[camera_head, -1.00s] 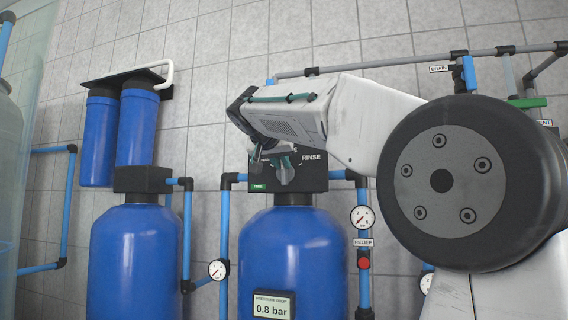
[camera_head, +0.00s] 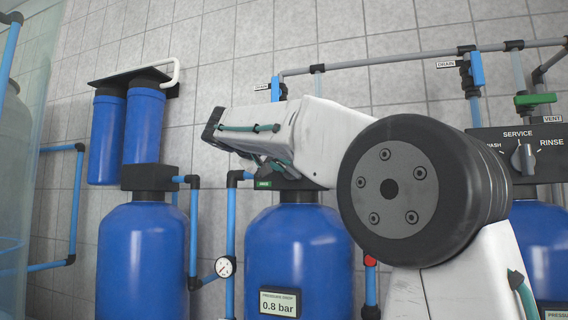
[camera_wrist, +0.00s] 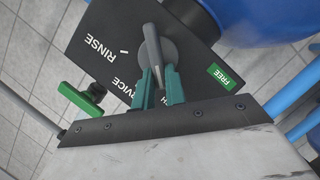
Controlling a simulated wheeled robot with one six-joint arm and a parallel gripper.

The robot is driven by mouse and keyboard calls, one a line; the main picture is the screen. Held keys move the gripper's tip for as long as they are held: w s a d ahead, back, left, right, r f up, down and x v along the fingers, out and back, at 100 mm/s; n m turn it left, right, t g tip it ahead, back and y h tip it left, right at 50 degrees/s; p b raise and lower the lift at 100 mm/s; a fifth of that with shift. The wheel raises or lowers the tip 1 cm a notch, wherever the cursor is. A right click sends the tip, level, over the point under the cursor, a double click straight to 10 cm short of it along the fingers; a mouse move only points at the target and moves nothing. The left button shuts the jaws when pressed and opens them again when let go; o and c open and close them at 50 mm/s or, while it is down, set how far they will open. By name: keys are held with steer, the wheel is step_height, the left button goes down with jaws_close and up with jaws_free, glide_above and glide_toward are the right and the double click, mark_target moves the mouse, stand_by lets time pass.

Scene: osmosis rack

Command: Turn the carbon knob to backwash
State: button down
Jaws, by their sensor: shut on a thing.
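In the wrist view a grey knob (camera_wrist: 154,48) with a long lever sits on a black valve plate (camera_wrist: 190,60). The plate reads RINSE, SERVICE and a partly hidden word ending in H, and carries a green FREE tag. My gripper (camera_wrist: 160,82) has its green fingers shut on the lower end of the lever, on the side of the partly hidden word. The knob's exact setting is unclear. In the head view my gripper (camera_head: 268,166) covers this knob and most of the plate above the middle blue tank (camera_head: 298,245). No carbon label is readable.
A second valve panel (camera_head: 505,165) at the right has its knob at SERVICE. A green-handled vent valve (camera_head: 535,99) is above it. A drain pipe (camera_head: 400,65) runs behind my arm. Another blue tank (camera_head: 142,260) with twin filter housings stands left.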

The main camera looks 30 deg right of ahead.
steer(key=shift+w+a+f+n+h, duration=0.15)
steer(key=shift+f+n+h, duration=0.15)
steer(key=shift+n, duration=0.3)
steer(key=c, duration=1.4)
jaws_free()
steer(key=shift+a, duration=0.15)
steer(key=shift+c, duration=0.2)
steer(key=shift+r, duration=0.1)
steer(key=v, duration=0.7)
steer(key=shift+a, duration=0.3)
